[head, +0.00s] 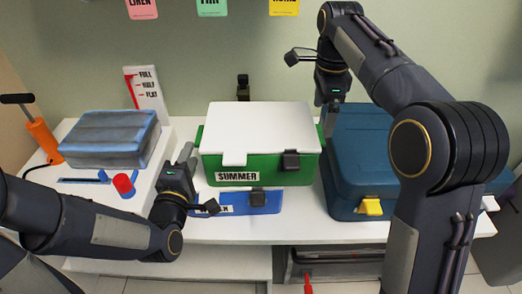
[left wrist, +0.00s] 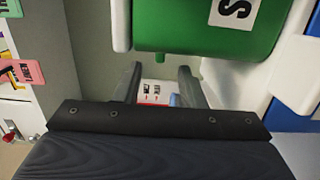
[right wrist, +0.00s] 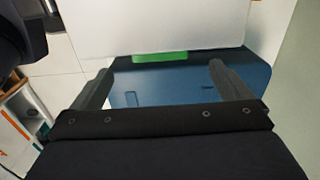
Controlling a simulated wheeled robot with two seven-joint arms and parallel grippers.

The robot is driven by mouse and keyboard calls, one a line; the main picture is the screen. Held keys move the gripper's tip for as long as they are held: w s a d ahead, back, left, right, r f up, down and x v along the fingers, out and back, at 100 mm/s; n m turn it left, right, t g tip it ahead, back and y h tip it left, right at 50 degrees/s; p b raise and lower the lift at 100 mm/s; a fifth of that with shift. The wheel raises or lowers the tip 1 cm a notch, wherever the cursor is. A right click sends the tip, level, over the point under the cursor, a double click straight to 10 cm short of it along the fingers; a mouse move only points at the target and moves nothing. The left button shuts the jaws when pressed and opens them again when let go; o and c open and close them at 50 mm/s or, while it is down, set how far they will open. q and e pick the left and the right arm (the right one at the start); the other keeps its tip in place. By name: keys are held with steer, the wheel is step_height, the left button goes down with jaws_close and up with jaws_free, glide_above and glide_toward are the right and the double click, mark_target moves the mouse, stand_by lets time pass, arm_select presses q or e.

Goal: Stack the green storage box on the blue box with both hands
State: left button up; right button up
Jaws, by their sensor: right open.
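The green storage box (head: 258,174) has a white lid, a dark front latch and a SUMMER label. It stands level mid-table. The front of a blue box (head: 272,203) with a partly hidden label shows just below and in front of it. I cannot tell whether the two touch. My left gripper (head: 187,155) is open and empty at the green box's left side, and the green box also shows in the left wrist view (left wrist: 190,28). My right gripper (head: 331,112) is open by its right rear corner; white lid and green edge (right wrist: 160,57) show in the right wrist view.
A large teal-blue case (head: 345,175) with a yellow latch stands close on the right, partly behind my right arm. On the left are a blue-grey fabric bag (head: 110,138), a red knob (head: 123,185) and an orange pump (head: 44,139). A drawer (head: 335,260) lies below the table.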

mark_target(197, 135)
steer(key=shift+f, duration=0.1)
arm_select(q)
steer(key=shift+w+d, duration=0.25)
steer(key=shift+w, duration=1.7)
steer(key=shift+w+d, duration=0.2)
steer(key=shift+w, duration=1.7)
arm_select(e)
steer(key=shift+f, duration=3.85)
arm_select(q)
steer(key=shift+c, duration=0.5)
arm_select(e)
steer(key=shift+c, duration=0.5)
arm_select(q)
jaws_close()
arm_select(e)
steer(key=c, duration=0.7)
arm_select(q)
steer(key=shift+r, duration=0.1)
arm_select(e)
steer(key=shift+r, duration=0.1)
steer(key=c, duration=0.7)
